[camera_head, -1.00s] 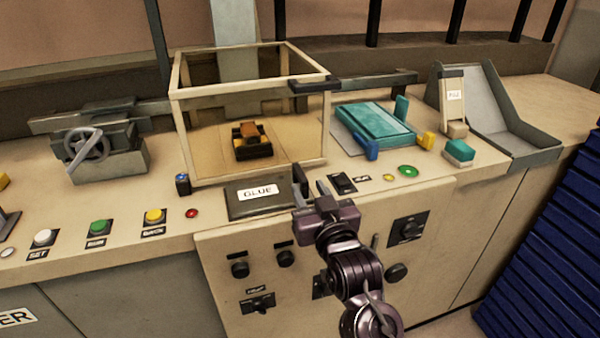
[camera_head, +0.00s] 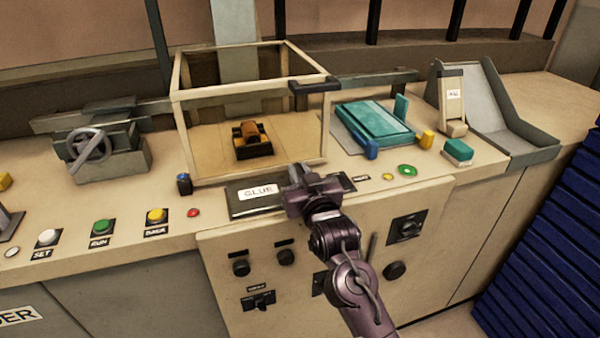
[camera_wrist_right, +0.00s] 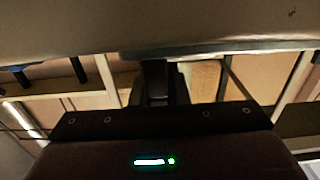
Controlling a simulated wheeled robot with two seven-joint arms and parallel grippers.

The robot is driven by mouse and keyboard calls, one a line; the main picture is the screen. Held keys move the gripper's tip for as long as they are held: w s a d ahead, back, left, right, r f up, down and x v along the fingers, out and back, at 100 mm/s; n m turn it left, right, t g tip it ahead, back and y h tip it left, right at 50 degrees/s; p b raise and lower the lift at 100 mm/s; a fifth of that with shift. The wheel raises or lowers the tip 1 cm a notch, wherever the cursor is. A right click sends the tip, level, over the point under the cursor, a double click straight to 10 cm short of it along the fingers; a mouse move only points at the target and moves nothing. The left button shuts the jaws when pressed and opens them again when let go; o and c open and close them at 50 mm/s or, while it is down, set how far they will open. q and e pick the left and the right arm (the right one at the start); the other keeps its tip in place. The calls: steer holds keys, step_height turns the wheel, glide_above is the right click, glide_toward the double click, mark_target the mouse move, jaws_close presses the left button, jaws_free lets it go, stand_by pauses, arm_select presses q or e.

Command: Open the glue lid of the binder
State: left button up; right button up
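The glue lid (camera_head: 236,208) is a dark flat plate with a white GLUE label, set in the counter in front of the framed clear box. It looks closed and flat. My right gripper (camera_head: 297,172) is at the lid's right end, its fingertips pointing up and away from me. It covers the spot where a small dark upright piece stood at that end. The fingers look close together, but whether they grip that piece is hidden. In the right wrist view the dark fingers (camera_wrist_right: 157,82) point at the pale counter structure. My left gripper is not in view.
The framed box (camera_head: 178,135) with a dark and orange block (camera_head: 252,141) stands just behind the lid. A teal book-like object (camera_head: 376,122) lies to its right. Buttons, including a yellow one (camera_head: 157,216), line the counter at left. Knobs (camera_head: 394,271) sit on the front panel.

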jaws_close()
